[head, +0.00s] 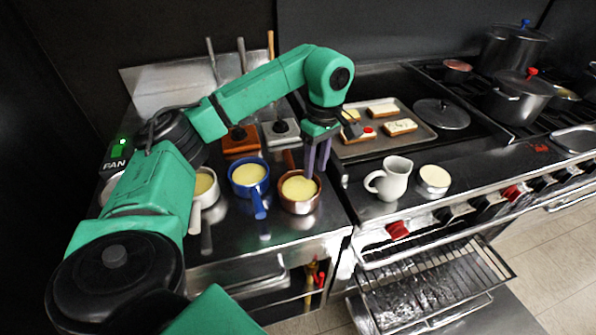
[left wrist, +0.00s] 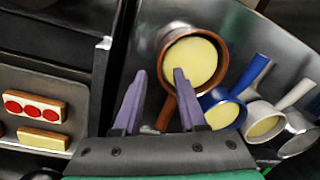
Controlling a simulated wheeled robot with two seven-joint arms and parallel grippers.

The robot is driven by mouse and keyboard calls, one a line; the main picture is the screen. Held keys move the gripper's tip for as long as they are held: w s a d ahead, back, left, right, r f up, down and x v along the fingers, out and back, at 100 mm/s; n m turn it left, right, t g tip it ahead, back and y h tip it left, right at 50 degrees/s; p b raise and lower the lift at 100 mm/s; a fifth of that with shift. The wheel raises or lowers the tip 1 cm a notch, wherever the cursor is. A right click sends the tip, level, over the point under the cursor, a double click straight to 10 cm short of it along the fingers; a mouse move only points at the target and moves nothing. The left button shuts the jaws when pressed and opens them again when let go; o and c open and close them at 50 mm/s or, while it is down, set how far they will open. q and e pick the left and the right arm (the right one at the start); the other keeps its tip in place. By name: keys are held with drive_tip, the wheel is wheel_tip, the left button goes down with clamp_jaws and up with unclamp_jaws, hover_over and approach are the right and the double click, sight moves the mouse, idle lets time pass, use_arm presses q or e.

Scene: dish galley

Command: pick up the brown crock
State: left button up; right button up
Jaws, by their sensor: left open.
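The brown crock (head: 300,209) stands on the steel counter near its front right corner and holds pale yellow contents. In the left wrist view the crock (left wrist: 168,110) shows its round rim, with its brown handle running down between the fingers. My left gripper (head: 317,163) is open and points down at the crock's back right side. Its two purple fingers (left wrist: 160,75) stand apart in the left wrist view, one on each side of the handle. I cannot tell whether they touch it. My right gripper is not in view.
A blue pot (head: 247,187) stands close left of the crock, with a white pot (head: 204,202) further left. To the right are a white jug (head: 389,182) and a small white-sided pot (head: 433,190). A tray (head: 375,150) of toasts lies behind. An oven door hangs open below.

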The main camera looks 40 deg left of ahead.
use_arm(q)
drive_tip(key=shift+s+f, duration=0.1)
drive_tip(key=shift+f, duration=0.85)
clamp_jaws()
idle(0.6)
